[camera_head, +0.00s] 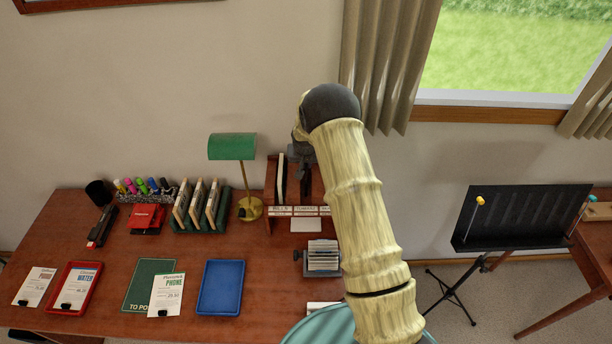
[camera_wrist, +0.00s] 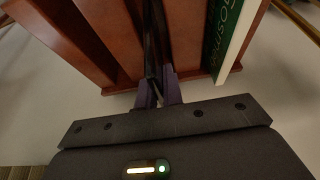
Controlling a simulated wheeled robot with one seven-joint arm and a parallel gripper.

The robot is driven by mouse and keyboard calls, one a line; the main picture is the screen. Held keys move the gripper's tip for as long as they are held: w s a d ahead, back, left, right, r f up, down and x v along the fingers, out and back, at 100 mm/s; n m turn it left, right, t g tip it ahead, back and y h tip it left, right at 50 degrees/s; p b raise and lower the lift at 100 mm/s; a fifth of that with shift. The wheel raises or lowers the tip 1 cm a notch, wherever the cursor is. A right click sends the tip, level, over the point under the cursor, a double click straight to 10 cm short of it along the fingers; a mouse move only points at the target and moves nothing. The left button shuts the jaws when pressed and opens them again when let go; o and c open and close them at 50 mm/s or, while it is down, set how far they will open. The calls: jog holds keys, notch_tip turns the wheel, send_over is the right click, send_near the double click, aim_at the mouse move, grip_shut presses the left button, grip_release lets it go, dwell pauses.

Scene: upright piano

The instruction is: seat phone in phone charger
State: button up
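I cannot pick out a phone or a phone charger for certain in either view. In the head view my arm hides much of this area, and the organizer (camera_head: 271,190) shows at the back of the desk.
A green and white book (camera_wrist: 232,40) stands in the organizer to the right of my fingers. A green-shaded lamp (camera_head: 232,147) stands left of the organizer. The desk (camera_head: 110,255) also bears a blue tray (camera_head: 221,287), a red tray (camera_head: 74,288) and a card holder (camera_head: 322,256).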

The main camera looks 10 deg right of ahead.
grip_shut()
notch_tip(320, 180, up, 10)
jog(key=b, duration=0.3)
jog(key=shift+b, duration=0.4)
